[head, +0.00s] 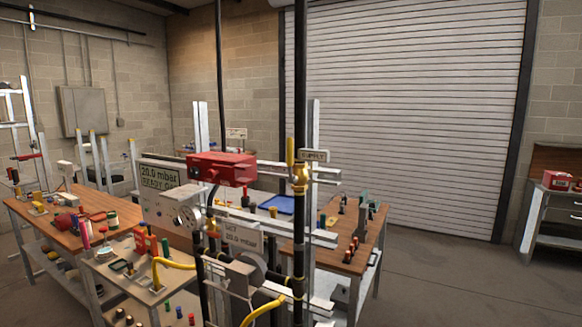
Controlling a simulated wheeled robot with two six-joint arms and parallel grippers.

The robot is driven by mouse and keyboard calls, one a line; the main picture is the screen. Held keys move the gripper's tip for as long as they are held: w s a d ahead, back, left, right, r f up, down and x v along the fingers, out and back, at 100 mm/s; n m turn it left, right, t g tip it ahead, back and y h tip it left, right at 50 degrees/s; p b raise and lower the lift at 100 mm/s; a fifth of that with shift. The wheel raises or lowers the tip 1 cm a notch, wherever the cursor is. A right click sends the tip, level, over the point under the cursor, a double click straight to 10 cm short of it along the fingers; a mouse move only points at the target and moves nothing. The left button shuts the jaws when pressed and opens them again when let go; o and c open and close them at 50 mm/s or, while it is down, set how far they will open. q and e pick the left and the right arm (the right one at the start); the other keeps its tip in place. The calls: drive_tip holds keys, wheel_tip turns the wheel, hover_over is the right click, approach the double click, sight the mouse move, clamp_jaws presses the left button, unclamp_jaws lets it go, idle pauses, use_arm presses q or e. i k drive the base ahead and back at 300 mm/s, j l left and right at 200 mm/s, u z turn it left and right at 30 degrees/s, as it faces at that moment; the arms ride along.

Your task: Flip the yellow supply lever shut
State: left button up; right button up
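The yellow supply lever (290,152) stands upright along a black vertical pipe (300,75), roughly in line with it. It joins a brass valve body (301,178) on that pipe. Neither of my grippers can be made out in the head view, and nothing is seen touching the lever.
A red box (221,169) and a gauge panel reading 20.0 mbar (160,177) are left of the valve. A yellow hose (264,309) is below. Cluttered benches stand behind, including a wooden-topped one (375,228). Open floor (450,270) lies to the right.

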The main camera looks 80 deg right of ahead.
sight(292, 179)
drive_tip(key=z, duration=2.95)
